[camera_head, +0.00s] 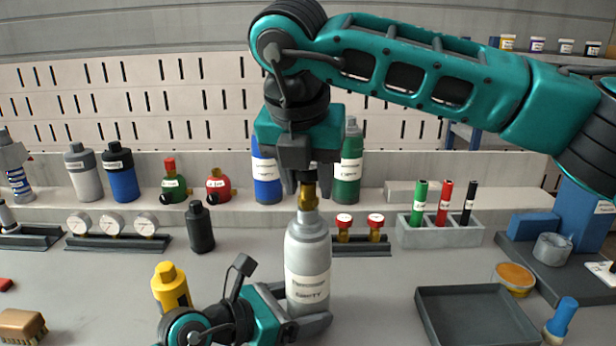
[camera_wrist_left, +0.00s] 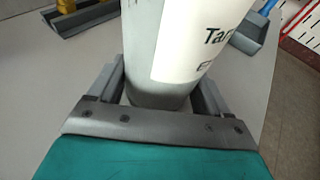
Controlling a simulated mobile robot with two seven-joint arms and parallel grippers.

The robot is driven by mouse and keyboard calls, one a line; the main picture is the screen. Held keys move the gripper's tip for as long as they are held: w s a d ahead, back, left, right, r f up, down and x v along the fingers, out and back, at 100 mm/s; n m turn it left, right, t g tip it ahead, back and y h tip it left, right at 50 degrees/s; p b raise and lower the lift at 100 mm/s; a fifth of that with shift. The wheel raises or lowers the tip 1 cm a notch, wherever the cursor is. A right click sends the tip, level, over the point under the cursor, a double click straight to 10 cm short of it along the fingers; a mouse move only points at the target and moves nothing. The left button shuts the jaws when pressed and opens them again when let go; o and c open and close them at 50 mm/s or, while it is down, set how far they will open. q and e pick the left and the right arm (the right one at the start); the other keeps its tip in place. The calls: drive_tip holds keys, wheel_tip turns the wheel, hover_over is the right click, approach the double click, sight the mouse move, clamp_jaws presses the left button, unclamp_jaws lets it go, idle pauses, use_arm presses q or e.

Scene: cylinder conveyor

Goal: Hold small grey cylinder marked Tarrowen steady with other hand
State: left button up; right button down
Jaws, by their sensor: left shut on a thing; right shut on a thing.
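The small grey cylinder (camera_head: 307,250) stands upright on the bench, with a white label whose lower line reads "EMPTY". Its label also shows in the left wrist view (camera_wrist_left: 195,40), starting "Tar". My left gripper (camera_head: 303,316) is shut around the cylinder's lower body; in the left wrist view its fingers (camera_wrist_left: 160,90) lie on both sides of it. My right gripper (camera_head: 308,180) comes down from above and is shut on a brass fitting (camera_head: 309,197) at the cylinder's top. The fitting's upper part is hidden by the fingers. I cannot tell whether it is screwed in.
A yellow bottle (camera_head: 172,286) and a black bottle (camera_head: 201,228) stand left of the cylinder. Gauges (camera_head: 112,224) sit in a rack behind. An empty dark tray (camera_head: 476,318) lies at the front right.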

drive_tip(key=n+y, duration=0.1)
drive_tip(key=n, duration=0.3)
drive_tip(key=shift+n+y, duration=0.3)
drive_tip(key=shift+y, duration=0.1)
drive_tip(key=shift+n+y, duration=0.3)
drive_tip(key=shift+n, duration=0.4)
drive_tip(key=n+y, duration=0.1)
drive_tip(key=n, duration=0.2)
drive_tip(key=shift+g, duration=0.3)
drive_tip(key=shift+n+g+y, duration=0.3)
drive_tip(key=shift+n+y, duration=0.1)
drive_tip(key=shift+n, duration=1.1)
drive_tip(key=shift+n, duration=0.6)
drive_tip(key=n+g+y, duration=0.1)
drive_tip(key=n+g, duration=0.1)
drive_tip(key=n, duration=0.2)
drive_tip(key=shift+n, duration=0.4)
